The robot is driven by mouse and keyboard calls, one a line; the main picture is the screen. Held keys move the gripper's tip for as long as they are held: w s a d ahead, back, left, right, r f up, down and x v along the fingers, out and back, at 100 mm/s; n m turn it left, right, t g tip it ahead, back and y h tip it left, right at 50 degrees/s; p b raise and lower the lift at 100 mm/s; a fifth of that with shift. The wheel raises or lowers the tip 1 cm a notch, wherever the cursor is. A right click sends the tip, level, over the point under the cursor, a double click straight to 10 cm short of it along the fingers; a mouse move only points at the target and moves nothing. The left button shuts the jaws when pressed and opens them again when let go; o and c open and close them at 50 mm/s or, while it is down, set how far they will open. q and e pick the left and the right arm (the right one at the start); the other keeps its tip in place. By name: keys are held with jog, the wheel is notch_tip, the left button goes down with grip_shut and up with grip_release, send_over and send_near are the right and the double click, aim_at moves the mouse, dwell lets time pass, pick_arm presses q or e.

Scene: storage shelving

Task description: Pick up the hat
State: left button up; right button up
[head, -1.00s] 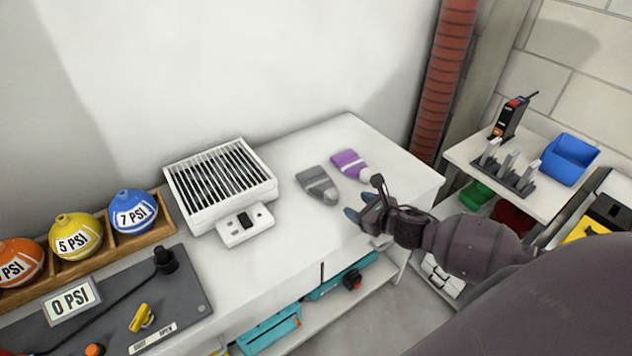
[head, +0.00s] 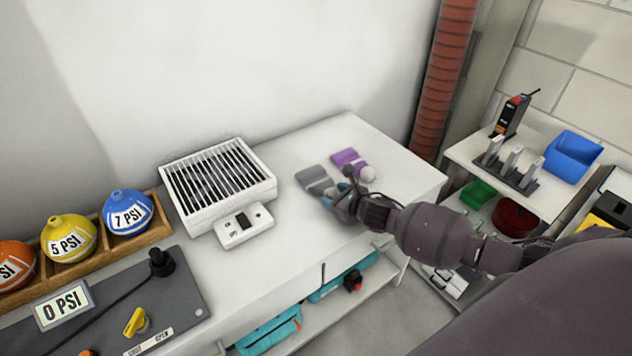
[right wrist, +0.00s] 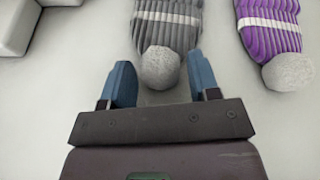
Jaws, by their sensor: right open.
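Two knit hats lie flat on the white table. The grey hat (head: 313,179) has a white stripe and a pale pompom; in the right wrist view the grey hat (right wrist: 168,32) points its pompom toward me. The purple hat (head: 346,158) lies to its right and also shows in the right wrist view (right wrist: 270,28). My right gripper (head: 332,196) is open at the grey hat's pompom end. In the right wrist view its blue fingertips (right wrist: 160,80) stand either side of the pompom, with nothing clearly gripped. The arm hides part of the grey hat in the head view. My left gripper is out of view.
A white grilled device (head: 218,185) with a small control box stands left of the hats. Several labelled balls (head: 128,212) sit in a wooden rack at far left. The table's right end is clear. A side shelf holds a blue bin (head: 572,158).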

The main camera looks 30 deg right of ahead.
jog(key=c, duration=0.7)
jog(key=shift+r, duration=0.1)
